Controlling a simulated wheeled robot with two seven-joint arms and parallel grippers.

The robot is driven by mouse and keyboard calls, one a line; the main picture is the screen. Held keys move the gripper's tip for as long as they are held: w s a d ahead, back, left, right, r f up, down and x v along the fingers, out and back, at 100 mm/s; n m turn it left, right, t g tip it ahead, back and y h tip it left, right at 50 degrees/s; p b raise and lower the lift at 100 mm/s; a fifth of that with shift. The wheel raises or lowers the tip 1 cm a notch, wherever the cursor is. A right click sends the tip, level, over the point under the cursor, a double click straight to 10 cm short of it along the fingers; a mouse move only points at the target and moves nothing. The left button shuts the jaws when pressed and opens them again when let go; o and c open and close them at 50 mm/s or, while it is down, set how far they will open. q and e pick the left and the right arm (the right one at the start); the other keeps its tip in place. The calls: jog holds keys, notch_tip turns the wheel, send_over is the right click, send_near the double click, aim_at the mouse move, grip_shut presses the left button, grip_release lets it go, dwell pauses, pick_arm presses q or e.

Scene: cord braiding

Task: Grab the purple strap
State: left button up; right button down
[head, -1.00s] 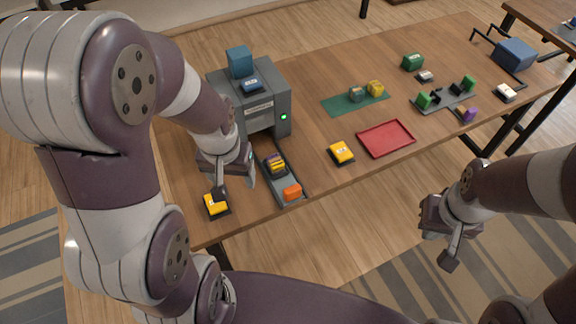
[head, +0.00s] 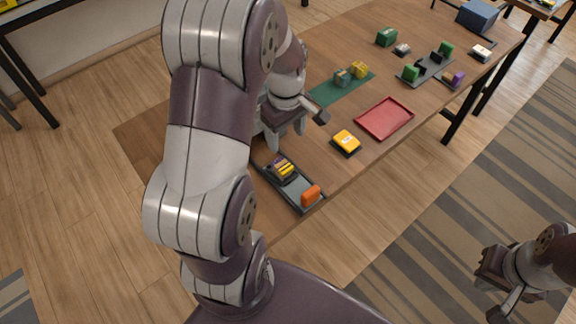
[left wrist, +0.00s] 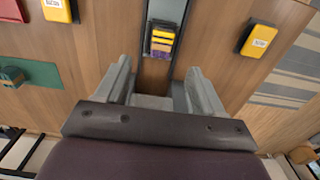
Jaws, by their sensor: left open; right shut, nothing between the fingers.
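A small bundle (head: 281,168) with yellow, dark and purplish bands lies in a grey channel tray (head: 300,193). In the left wrist view the bundle (left wrist: 163,40) shows orange, yellow and purple bands; the purple one lies near its lower end. A separate small purple block (head: 457,79) stands at the far right by the green holders. My left gripper (head: 284,139) is open and empty above the table, just beyond the bundle. In the left wrist view its spread fingers (left wrist: 160,68) point toward the bundle, apart from it. My right gripper (head: 496,307) is shut and empty, off the table at lower right.
An orange block (head: 310,196) sits at the tray's near end. A yellow box (head: 346,142), a red tray (head: 385,120) and a green mat (head: 338,90) lie to the right. A second yellow box (left wrist: 260,38) shows in the left wrist view. My left arm hides the grey machine.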

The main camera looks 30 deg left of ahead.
aim_at(283, 166)
pick_arm(q)
jog(key=f, duration=1.2)
jog(key=shift+s+a+f, duration=0.15)
jog(key=shift+a, duration=0.25)
jog(key=c, duration=1.2)
